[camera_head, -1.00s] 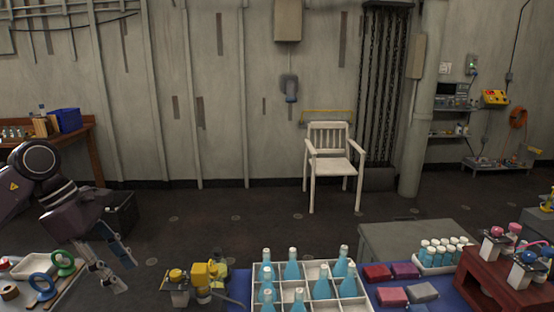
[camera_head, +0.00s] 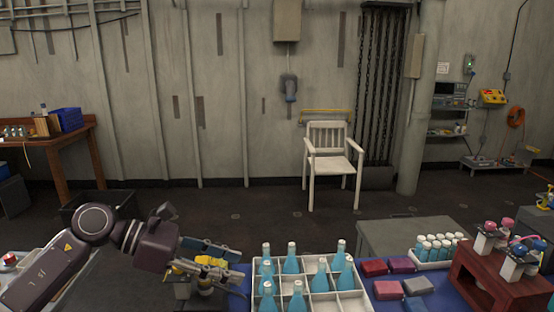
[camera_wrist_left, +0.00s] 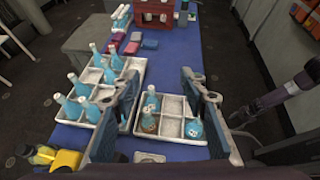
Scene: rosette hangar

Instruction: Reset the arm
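My left gripper (camera_head: 232,263) reaches in from the left in the head view, over the yellow object and left of the white divided crate (camera_head: 362,294). In the left wrist view its two fingers (camera_wrist_left: 163,112) are wide apart with nothing held between them. A smaller white divided tray (camera_wrist_left: 172,102) with a few blue flasks shows below and beyond the fingers. In the left wrist view, what looks like my right arm (camera_wrist_left: 303,82) is at the right edge. The state of its gripper is unclear there, and the head view does not show it.
The crate holds several blue bottles (camera_head: 292,262) close to my left gripper. Red and grey blocks (camera_head: 388,290), a white rack of vials (camera_head: 434,250) and a dark red stand (camera_head: 490,277) are farther right on the blue surface.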

